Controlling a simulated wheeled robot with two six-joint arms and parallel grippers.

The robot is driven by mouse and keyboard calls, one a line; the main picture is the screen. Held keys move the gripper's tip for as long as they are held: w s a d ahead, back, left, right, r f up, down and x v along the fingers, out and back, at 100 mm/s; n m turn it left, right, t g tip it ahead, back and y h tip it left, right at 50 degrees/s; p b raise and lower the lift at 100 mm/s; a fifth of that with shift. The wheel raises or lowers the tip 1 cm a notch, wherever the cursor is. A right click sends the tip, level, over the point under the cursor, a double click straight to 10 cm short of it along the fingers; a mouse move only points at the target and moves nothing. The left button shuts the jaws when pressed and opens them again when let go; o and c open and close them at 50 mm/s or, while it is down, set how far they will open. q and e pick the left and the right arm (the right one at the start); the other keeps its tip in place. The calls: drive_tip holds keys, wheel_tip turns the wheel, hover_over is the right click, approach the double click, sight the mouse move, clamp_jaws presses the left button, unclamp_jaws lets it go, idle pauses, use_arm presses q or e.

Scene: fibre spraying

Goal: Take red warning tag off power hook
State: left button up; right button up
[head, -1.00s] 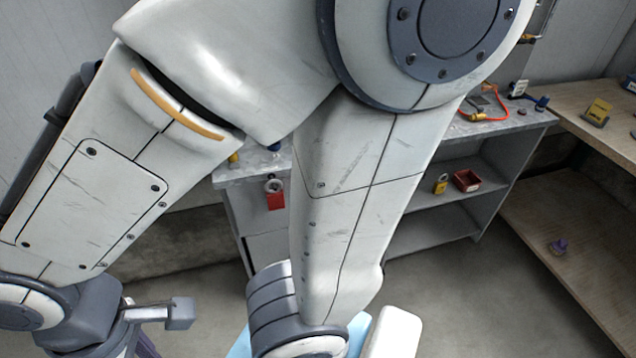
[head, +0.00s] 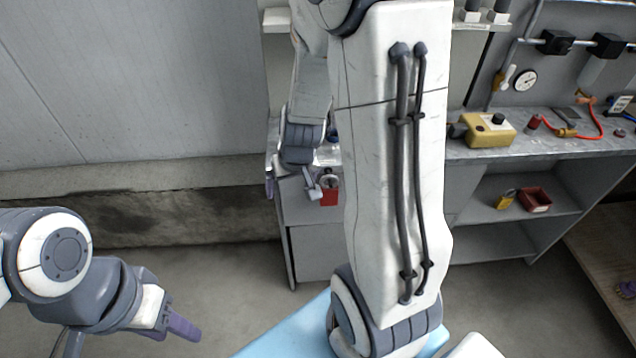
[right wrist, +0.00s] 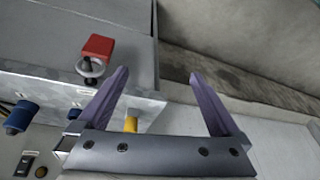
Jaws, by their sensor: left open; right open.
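The red tag (head: 328,197) hangs at the front edge of the grey workbench in the head view, with a round pale ring or hook at its top. In the right wrist view the red tag (right wrist: 97,46) is upper left, beside the grey ring (right wrist: 92,67). My right gripper (head: 291,184) is open and empty, just left of the tag in the head view. In the right wrist view its purple fingers (right wrist: 158,73) are spread, with the tag outside them, beyond the left finger. My left gripper (head: 176,322) is low at the left, away from the bench, its fingers seen nearly edge-on.
The workbench (head: 465,149) carries a yellow box (head: 488,131) and an orange cable (head: 598,125). A red bin (head: 535,199) and a yellow padlock (head: 506,199) sit on its shelf. A wall (head: 130,80) stands behind at left. The floor left of the bench is clear.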

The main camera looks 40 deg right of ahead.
sight(329, 189)
drive_tip(key=d+f+m, duration=0.1)
drive_tip(key=d, duration=0.2)
drive_tip(key=d+f+m+h, duration=0.1)
drive_tip(key=d, duration=0.3)
drive_tip(key=s+d+f+m, duration=0.1)
drive_tip(key=d, duration=0.3)
drive_tip(key=shift+s+f+h, duration=0.1)
drive_tip(key=shift+f+h, duration=0.25)
drive_tip(key=shift+h, duration=0.05)
drive_tip(key=b+x, duration=0.4)
drive_tip(key=shift+f, duration=0.3)
drive_tip(key=b+x, duration=0.3)
drive_tip(key=x, duration=0.2)
drive_tip(key=shift+w+d+f, duration=0.25)
drive_tip(key=shift+w, duration=0.05)
drive_tip(key=shift+r, duration=0.1)
drive_tip(key=c, duration=1.5)
